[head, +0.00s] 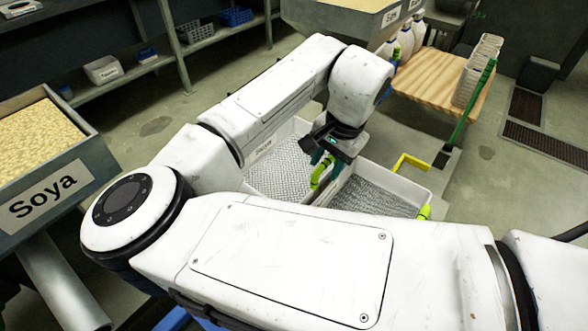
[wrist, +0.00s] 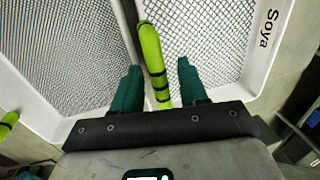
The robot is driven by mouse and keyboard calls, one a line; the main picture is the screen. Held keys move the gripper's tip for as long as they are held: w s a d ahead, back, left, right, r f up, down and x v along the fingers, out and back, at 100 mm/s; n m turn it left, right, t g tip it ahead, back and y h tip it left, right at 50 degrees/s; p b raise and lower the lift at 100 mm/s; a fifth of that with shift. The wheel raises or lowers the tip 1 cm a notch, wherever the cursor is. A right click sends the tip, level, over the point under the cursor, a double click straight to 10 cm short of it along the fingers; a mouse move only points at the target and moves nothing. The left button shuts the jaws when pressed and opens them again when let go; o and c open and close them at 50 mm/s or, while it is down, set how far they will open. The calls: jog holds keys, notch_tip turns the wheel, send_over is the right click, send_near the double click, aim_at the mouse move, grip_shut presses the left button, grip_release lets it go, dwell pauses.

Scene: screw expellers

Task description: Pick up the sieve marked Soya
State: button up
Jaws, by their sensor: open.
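The sieve marked Soya is a white-framed tray with a metal mesh; in the wrist view it (wrist: 205,35) fills the upper right, with "Soya" on its right rim. Its yellow-green handle (wrist: 151,50) with black bands runs along its left side. In the head view this sieve (head: 280,172) seems to be the left of two trays, partly hidden by my arm. My gripper (wrist: 158,88) is open, with one teal finger on each side of the handle and a gap to each. In the head view my gripper (head: 322,158) is over the handle.
A second mesh sieve (head: 378,196) lies right beside it, with its own yellow-green handle (head: 424,212). A hopper marked Soya (head: 45,198) holds pale grains at left. A wooden board (head: 430,80) with bottles and a stack of containers stands behind.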

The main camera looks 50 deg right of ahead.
grip_shut()
dwell(0.3)
dwell(0.4)
